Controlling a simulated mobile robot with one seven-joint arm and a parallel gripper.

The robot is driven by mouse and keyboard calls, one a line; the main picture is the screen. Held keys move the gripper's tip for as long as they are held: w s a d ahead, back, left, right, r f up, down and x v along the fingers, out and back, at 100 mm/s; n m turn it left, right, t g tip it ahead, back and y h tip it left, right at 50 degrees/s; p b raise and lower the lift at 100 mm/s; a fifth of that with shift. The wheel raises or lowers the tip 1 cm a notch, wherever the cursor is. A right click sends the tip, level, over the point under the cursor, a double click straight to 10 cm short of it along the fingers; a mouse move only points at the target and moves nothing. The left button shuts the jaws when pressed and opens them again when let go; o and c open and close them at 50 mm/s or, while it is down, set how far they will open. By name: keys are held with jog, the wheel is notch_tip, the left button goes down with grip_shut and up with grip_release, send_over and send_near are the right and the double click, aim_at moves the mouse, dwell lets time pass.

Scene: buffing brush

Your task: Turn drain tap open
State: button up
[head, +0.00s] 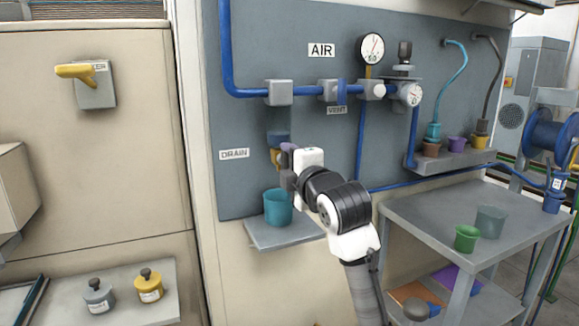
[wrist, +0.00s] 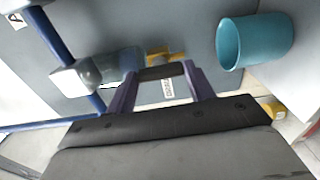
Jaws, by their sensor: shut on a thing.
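The drain tap (head: 278,137) is on the grey panel beside the DRAIN label (head: 234,154), under the blue air pipe.
The cup stands on a small grey shelf (head: 262,233). Gauges (head: 370,48) and a blue vent handle (head: 343,92) are up and right of the tap. A grey table (head: 420,215) with green and grey cups stands at the right.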

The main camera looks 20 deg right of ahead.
jog(key=o, duration=1)
jog(key=shift+s, duration=0.1)
jog(key=s, duration=0.4)
jog(key=s+b, duration=0.1)
jog(key=s, duration=0.4)
jog(key=s+b, duration=0.1)
jog(key=s, duration=0.3)
jog(key=shift+s+d, duration=0.25)
jog(key=shift+s, duration=0.1)
jog(key=shift+w+a, duration=0.1)
